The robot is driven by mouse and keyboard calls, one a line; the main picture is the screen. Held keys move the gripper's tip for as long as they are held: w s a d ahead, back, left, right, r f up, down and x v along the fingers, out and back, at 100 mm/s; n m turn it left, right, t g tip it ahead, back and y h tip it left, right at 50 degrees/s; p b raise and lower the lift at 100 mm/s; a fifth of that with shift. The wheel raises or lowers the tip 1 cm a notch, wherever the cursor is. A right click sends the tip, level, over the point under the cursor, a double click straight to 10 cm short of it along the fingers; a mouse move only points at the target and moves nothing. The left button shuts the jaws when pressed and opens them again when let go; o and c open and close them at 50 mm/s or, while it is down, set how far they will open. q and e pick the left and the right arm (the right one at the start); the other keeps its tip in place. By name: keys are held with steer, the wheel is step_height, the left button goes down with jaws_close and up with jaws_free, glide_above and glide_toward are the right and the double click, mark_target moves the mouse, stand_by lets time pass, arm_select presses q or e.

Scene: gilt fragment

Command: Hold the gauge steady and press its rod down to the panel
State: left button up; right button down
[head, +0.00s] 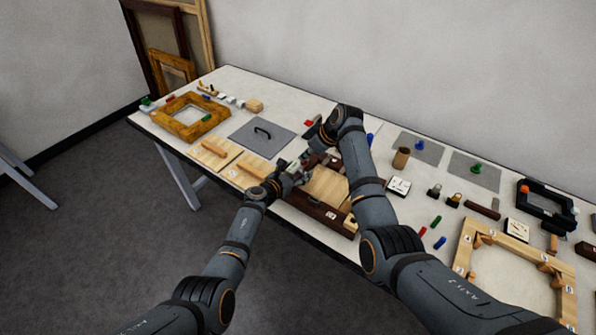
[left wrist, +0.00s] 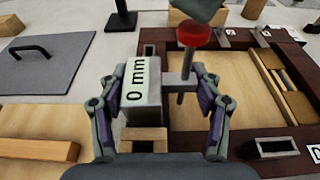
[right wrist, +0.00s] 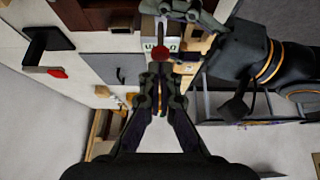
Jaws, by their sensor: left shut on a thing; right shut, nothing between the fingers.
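The gauge (left wrist: 142,88) is a grey block with a pale label reading "0 mm". A thin rod (left wrist: 187,66) with a red cap (left wrist: 194,34) stands upright at its side. My left gripper (left wrist: 160,115) is shut on the gauge body; it also shows in the head view (head: 292,178). My right gripper (right wrist: 158,78) is shut and empty, its tips close to the red cap; contact cannot be told. The light wood panel (head: 326,187) lies in a dark brown frame (head: 318,211). Whether the rod's lower end touches it cannot be told.
A grey mat with a black handle (head: 262,131) lies left of the frame. Wooden boards with handles (head: 215,150) lie further left. A brown cylinder (head: 401,158) and a white dial box (head: 398,187) stand to the right. The table's front edge is close to the frame.

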steer(key=shift+f, duration=1.3)
stand_by(0.7)
steer(key=shift+r, duration=3.55)
arm_select(q)
steer(key=o, duration=1.3)
steer(key=v, duration=1.2)
